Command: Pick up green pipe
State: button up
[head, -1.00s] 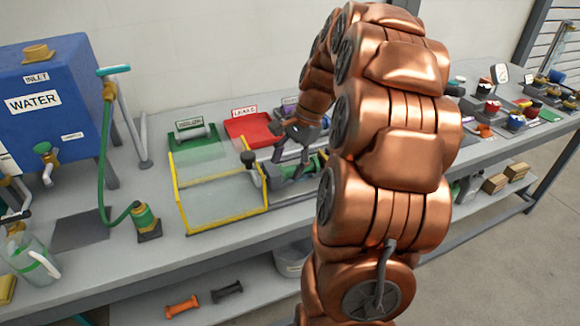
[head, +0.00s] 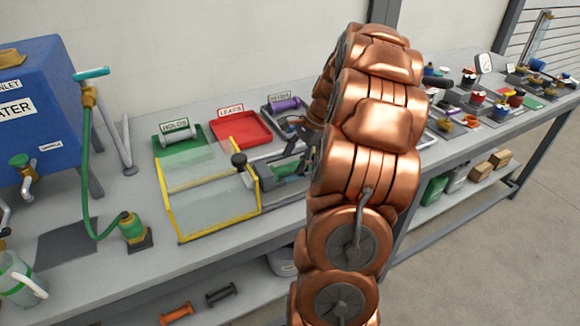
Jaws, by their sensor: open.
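A green piece that looks like the green pipe (head: 287,169) lies in a grey fixture on the bench, just right of a yellow-edged clear cover (head: 212,190). My arm hides its right part. My gripper (head: 296,128) is open above and behind the fixture, partly hidden by my copper arm. It looks empty and apart from the green piece.
A green HOLDS tray (head: 160,145) holds a pale pipe. A red LEAKS tray (head: 258,138) looks empty, and a grey tray beside it holds a purple pipe (head: 286,104). A black-knobbed lever (head: 239,160) stands by the cover. A blue water tank (head: 45,120) is at left.

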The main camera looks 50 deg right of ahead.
aim_at(290, 169)
jog(key=shift+x, duration=1.5)
grip_shut()
